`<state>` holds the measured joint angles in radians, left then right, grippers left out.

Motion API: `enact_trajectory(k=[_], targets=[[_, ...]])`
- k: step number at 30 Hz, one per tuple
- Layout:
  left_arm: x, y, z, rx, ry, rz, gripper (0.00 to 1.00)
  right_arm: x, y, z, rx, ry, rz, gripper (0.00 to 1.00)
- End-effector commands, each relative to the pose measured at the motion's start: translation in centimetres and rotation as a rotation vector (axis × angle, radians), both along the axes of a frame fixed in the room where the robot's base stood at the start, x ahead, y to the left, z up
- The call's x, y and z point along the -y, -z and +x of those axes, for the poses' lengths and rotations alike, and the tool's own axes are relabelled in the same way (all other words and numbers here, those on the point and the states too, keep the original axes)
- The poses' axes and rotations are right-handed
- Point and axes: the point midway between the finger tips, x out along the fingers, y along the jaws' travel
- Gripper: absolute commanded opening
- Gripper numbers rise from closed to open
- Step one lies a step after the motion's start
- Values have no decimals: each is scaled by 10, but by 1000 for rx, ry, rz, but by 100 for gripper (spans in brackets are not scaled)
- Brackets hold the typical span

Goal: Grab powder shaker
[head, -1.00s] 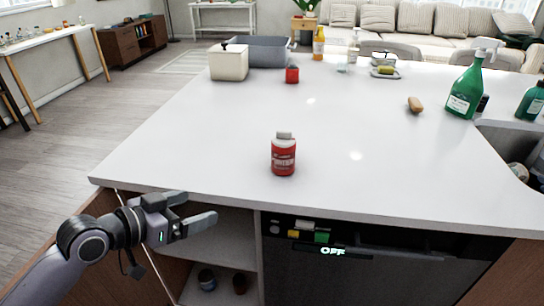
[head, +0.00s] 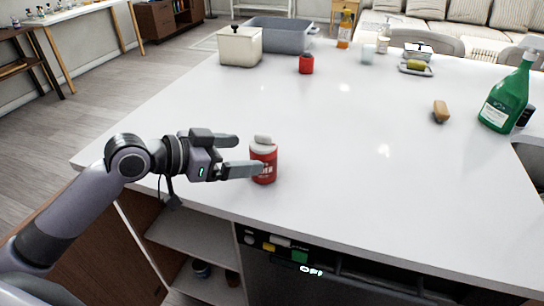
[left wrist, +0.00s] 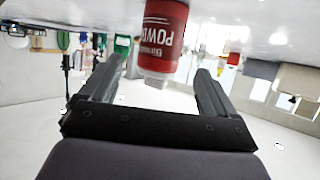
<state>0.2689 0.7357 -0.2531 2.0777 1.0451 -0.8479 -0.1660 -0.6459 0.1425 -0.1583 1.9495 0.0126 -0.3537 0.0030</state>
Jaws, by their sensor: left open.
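One finger overlaps the shaker's left side in the head view. In the left wrist view, which is upside down, the shaker (left wrist: 162,40) with "POW" on its label shows between and beyond the open fingertips. Whether a finger touches it I cannot tell. My right gripper is not in view.
The white countertop (head: 330,150) is clear to the right of the shaker.

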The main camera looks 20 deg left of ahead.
Motion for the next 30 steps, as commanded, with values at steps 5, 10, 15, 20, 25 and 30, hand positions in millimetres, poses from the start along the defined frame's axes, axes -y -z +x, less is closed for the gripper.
enact_trajectory(k=[5, 10, 15, 20, 25, 30], targets=[[10, 4, 10, 0, 0, -3, 90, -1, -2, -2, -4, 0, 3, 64], [20, 11, 21, -1, 2, -4, 90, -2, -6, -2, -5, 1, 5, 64], [33, 21, 37, -1, 0, -4, 90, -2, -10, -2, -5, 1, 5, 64], [40, 27, 45, -1, 1, -1, 90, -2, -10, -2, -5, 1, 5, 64], [40, 28, 46, -1, 1, 0, 90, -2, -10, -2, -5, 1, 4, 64], [40, 28, 46, -1, 1, 0, 61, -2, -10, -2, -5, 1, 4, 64]])
